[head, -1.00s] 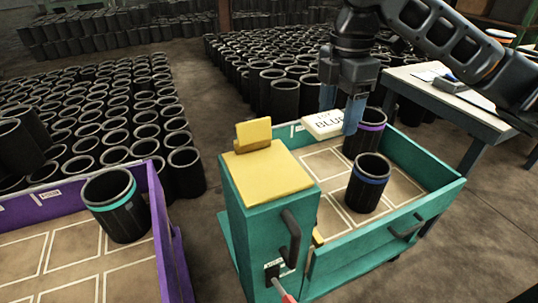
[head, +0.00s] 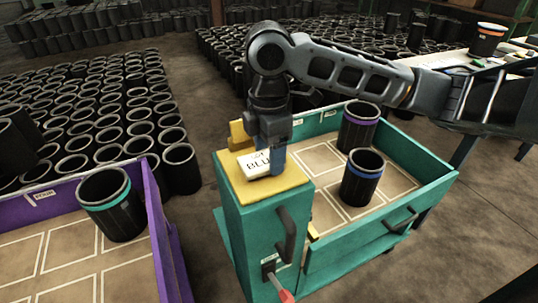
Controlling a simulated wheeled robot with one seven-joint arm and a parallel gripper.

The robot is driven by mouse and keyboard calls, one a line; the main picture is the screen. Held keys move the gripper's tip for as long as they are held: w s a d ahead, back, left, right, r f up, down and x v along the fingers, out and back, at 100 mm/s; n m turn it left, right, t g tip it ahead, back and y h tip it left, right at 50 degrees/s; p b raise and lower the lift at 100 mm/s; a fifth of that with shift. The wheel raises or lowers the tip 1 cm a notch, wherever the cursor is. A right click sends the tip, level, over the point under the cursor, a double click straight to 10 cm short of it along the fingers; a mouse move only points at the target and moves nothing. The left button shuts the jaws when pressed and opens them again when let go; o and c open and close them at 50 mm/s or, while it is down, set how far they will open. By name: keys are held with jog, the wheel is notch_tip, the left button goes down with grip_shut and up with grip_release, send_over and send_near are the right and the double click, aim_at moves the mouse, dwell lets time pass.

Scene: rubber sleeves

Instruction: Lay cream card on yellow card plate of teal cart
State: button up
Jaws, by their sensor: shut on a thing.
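The cream card (head: 257,165) bears dark lettering that reads in part "BLU". My gripper (head: 267,158) is shut on it, pointing down over the yellow card plate. The yellow card plate (head: 283,186) is the flat top of the teal cart's (head: 257,230) front post, with a raised yellow block at its back. The card appears at or just above the plate; I cannot tell whether it touches. The gripper and card hide part of the plate and block.
The teal cart's tray holds a black sleeve with a blue band (head: 363,180) and one with a purple band (head: 358,128). A purple cart (head: 157,215) with a teal-banded sleeve (head: 112,205) stands at left. A table (head: 455,62) is at right.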

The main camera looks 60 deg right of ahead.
jog(key=shift+f, duration=0.65)
jog(key=shift+f, duration=0.2)
jog(key=o, duration=1.1)
jog(key=shift+c, duration=0.2)
jog(key=shift+r, duration=0.15)
notch_tip(320, 180, up, 12)
jog(key=shift+p, duration=0.4)
